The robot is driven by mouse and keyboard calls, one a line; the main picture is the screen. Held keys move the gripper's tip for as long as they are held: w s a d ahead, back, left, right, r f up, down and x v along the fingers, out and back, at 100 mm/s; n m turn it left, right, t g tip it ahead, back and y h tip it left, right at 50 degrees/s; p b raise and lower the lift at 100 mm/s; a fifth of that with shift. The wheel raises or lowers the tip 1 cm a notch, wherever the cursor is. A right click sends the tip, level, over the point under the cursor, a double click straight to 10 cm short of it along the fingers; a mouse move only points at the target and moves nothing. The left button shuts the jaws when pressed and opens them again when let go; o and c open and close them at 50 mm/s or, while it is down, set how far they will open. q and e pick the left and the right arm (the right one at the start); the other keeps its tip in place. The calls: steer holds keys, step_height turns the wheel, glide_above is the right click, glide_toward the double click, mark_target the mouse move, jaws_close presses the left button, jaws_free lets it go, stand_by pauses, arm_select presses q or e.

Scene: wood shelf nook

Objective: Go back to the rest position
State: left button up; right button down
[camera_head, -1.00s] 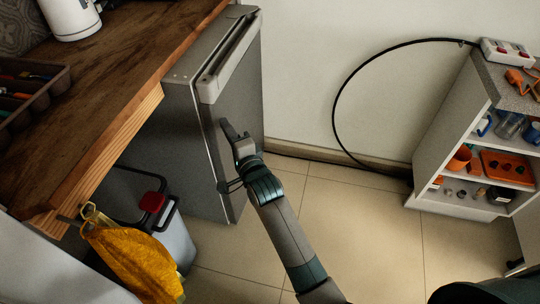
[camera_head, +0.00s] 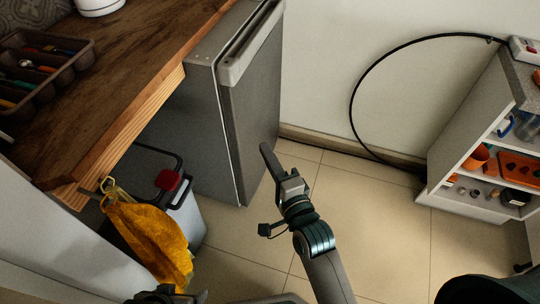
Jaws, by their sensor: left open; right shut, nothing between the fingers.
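My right gripper (camera_head: 266,152) is in the middle of the head view, at the end of the arm rising from the bottom. Its fingers are together and hold nothing. It is in front of the grey door of a dishwasher-like appliance (camera_head: 250,110), and a gap seems to lie between them. The appliance door looks shut. My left gripper (camera_head: 180,297) just shows at the bottom edge, below the yellow cloth. It is open, and most of it is cut off by the frame.
A wooden counter (camera_head: 130,60) with a cutlery tray (camera_head: 75,75) is at the upper left. A yellow cloth (camera_head: 150,240) hangs beside a red-latched bin (camera_head: 185,215). A shelf unit (camera_head: 460,120) stands right, with a black cable loop (camera_head: 352,100) by the wall. The tiled floor between is clear.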

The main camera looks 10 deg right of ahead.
steer(key=shift+s+d, duration=0.2)
steer(key=shift+s, duration=0.25)
